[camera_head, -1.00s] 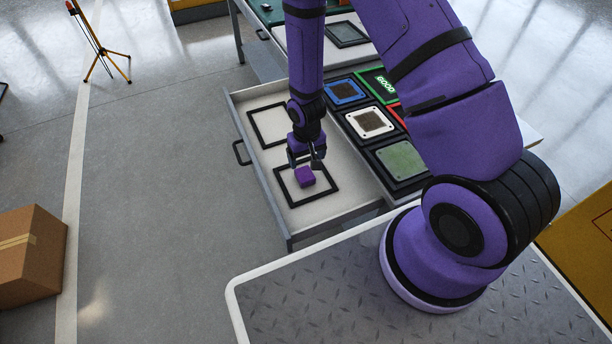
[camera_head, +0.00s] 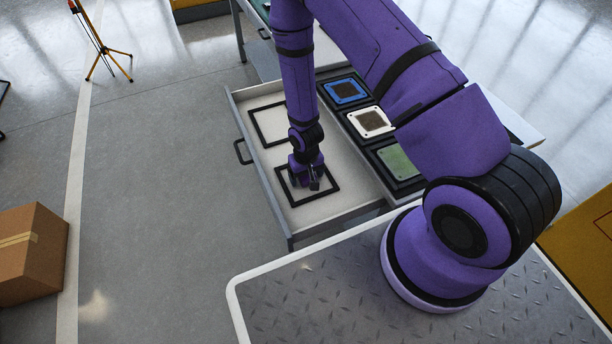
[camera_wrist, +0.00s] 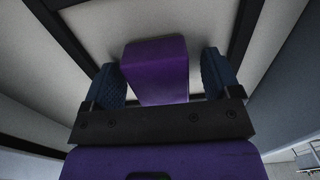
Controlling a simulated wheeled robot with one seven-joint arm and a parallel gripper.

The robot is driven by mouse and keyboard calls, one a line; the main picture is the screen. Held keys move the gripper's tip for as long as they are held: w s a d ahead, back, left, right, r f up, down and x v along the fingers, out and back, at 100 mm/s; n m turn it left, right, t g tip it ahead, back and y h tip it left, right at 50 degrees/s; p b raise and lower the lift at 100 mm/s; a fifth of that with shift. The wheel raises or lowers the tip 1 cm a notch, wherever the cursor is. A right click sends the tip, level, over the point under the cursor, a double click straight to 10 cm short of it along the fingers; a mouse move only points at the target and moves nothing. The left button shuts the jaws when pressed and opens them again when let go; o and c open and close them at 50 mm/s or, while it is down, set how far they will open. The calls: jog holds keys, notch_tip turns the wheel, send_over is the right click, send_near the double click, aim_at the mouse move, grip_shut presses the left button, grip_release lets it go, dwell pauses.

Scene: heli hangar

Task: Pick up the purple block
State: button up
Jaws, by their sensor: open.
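The purple block (camera_wrist: 157,68) lies in the open drawer (camera_head: 241,118), inside the nearer black square frame (camera_head: 290,200). In the wrist view it sits between the two blue padded fingers of my gripper (camera_wrist: 165,78), with a gap on each side. My gripper (camera_head: 308,184) is open and low over the frame in the head view, where it hides the block. I cannot tell how far the fingertips are above the drawer floor.
A second black square frame (camera_head: 256,127), empty, lies farther back in the drawer. Right of the drawer, panels in blue, white (camera_head: 371,122) and green (camera_head: 398,161) lie on the table. A cardboard box (camera_head: 30,255) stands on the floor at left.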

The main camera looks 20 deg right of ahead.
jog(key=c, duration=1.1)
jog(key=shift+r, duration=0.1)
jog(key=shift+r, duration=4.9)
jog(key=o, duration=0.4)
jog(key=shift+c, duration=1.1)
